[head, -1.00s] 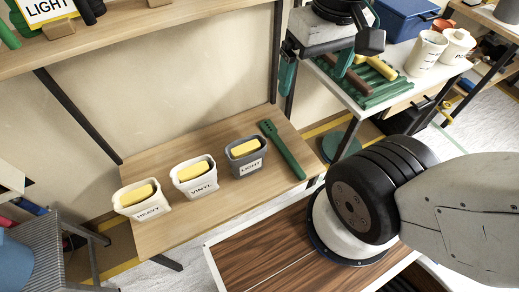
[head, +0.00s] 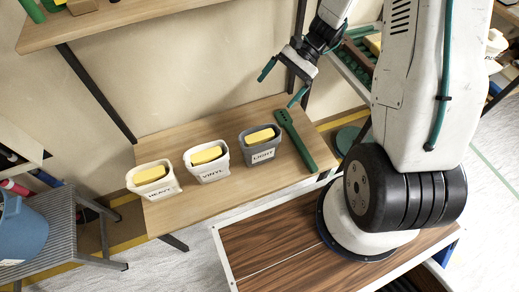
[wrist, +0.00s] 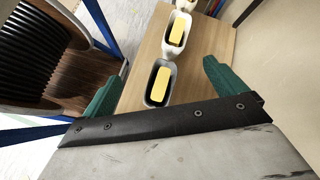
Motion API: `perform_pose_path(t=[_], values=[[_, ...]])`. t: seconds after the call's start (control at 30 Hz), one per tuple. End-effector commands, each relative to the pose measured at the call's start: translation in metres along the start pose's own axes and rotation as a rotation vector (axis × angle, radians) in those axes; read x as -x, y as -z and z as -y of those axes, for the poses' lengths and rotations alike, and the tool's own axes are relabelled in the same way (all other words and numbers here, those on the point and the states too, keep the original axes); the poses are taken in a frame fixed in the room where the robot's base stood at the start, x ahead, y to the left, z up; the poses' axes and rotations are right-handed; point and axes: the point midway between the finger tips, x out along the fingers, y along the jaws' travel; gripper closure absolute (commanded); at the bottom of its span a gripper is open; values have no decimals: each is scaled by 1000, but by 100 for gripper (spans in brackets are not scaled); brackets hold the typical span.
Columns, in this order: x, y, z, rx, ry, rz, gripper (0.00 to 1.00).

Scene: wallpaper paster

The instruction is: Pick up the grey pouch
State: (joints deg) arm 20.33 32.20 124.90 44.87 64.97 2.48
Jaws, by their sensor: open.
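The grey pouch (head: 263,155), labelled LIGHT, stands upright on the wooden shelf with a yellow block in its top. It is the rightmost of three containers in the head view. In the wrist view the nearest container (wrist: 148,100), with a yellow block, appears to be this pouch, lying between and beyond the fingertips. My gripper (head: 282,83) is open and empty, above and behind the pouch, apart from it. Its green fingers also show in the wrist view (wrist: 158,86).
White VINYL (head: 213,174) and HEAVY (head: 156,188) containers stand to the left of the pouch. A green tool (head: 305,140) lies close on its right. The wall is behind, and an upper shelf (head: 120,24) hangs at upper left.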

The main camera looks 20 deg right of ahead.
Motion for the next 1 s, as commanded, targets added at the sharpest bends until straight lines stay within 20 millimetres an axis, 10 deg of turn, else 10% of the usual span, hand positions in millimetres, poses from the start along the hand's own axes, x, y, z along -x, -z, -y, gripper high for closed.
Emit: perform_pose_path(t=[0.2,0.4,1.0], values=[[-51,84,-23,-260,130,102,4],[-84,126,-42,-408,202,149,4],[-152,131,-36,-453,220,162,4]])
